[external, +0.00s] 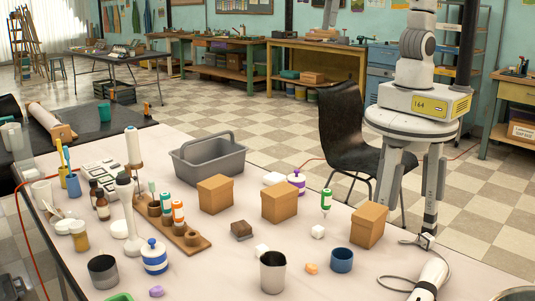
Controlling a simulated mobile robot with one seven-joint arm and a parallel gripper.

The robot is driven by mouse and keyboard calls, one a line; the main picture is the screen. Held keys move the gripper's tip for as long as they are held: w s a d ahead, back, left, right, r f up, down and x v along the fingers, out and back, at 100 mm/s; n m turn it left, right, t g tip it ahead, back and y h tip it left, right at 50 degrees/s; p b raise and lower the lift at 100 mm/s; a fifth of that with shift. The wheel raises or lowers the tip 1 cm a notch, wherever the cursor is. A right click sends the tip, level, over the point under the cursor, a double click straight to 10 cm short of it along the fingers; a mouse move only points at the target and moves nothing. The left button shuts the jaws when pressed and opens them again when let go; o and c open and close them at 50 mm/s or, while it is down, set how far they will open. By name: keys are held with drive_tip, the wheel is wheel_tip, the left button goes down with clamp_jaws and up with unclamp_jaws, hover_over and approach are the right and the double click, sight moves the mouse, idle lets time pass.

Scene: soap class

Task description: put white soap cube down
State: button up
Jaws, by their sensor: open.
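A small white cube (318,232) rests on the pale table (215,270), in front of a green-labelled bottle. Another white piece (262,250) sits behind the metal beaker, partly hidden by it. A flatter white block (273,178) lies beside the purple-banded jar. I cannot tell which one is the named soap cube. My arm rises from its base on a round stool at the right and leaves the picture at the top. My gripper is not visible, so its place relative to these pieces and any hold are not shown.
Cardboard boxes (280,203), a grey basket (207,158), a brown block (241,230), a metal beaker (272,273) and a blue cup (341,260) stand on the table. Bottles crowd its left side. A white corded tool (430,280) lies at the right. Bare tabletop shows around the front cube.

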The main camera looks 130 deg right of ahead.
drive_tip(key=s+a+f+n+t+h, duration=0.1)
drive_tip(key=s+a+n, duration=0.35)
drive_tip(key=s, duration=0.25)
drive_tip(key=s+a+n+t, duration=0.1)
drive_tip(key=s+a+n, duration=0.2)
drive_tip(key=s+a, duration=0.35)
wheel_tip(320, 180, down, 39)
drive_tip(key=d+b, duration=0.1)
drive_tip(key=b, duration=3.7)
drive_tip(key=shift+r, duration=0.2)
